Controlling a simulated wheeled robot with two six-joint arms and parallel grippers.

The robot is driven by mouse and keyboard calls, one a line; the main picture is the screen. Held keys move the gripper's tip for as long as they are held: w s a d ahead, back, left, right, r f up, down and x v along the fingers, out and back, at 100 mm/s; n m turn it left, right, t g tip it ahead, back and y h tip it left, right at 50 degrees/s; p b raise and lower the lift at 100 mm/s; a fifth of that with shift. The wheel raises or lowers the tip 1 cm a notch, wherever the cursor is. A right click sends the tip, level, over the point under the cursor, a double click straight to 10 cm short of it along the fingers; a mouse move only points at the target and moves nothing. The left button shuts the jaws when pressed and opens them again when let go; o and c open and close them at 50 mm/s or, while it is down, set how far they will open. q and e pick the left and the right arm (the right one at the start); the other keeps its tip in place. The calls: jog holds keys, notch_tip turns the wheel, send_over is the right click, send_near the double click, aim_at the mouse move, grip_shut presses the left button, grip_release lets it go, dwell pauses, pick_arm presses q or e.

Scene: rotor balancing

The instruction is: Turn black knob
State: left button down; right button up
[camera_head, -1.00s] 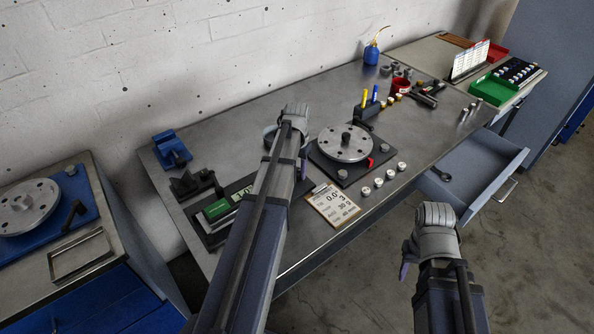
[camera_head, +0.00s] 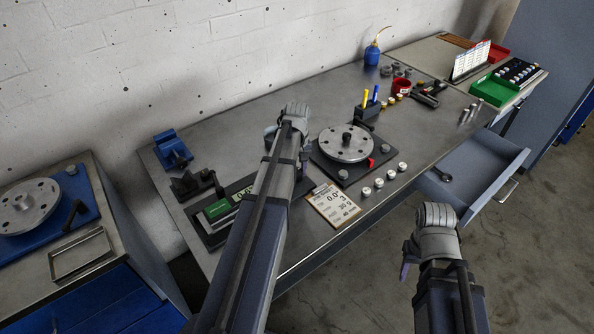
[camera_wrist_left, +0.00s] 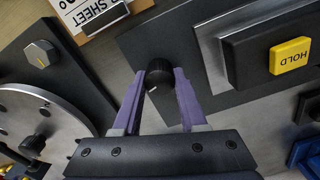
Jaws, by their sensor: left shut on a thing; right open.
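The black knob (camera_wrist_left: 159,75) is a small ribbed round knob with a white mark on a dark panel in the left wrist view. My left gripper (camera_wrist_left: 162,80) is shut on it, with one purple finger on each side. In the head view the left forearm hides the knob and most of the left gripper (camera_head: 285,132). My right gripper (camera_head: 407,258) is open and empty, in front of the bench near the open drawer. Its fingers show only partly.
The yellow HOLD button (camera_wrist_left: 290,56) is beside the knob on the panel. A grey rotor disc (camera_head: 346,143) sits on a dark base, with a clipboard sheet (camera_head: 334,203) in front. Several silver weights line the bench edge. An open drawer (camera_head: 480,168) juts out at right.

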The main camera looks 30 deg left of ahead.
aim_at(297, 170)
pick_arm(q)
jog(key=shift+n, duration=0.5)
jog(key=shift+c, duration=2.2)
grip_release()
notch_tip(297, 170, up, 8)
jog(key=p, duration=0.8)
jog(key=shift+f, duration=0.15)
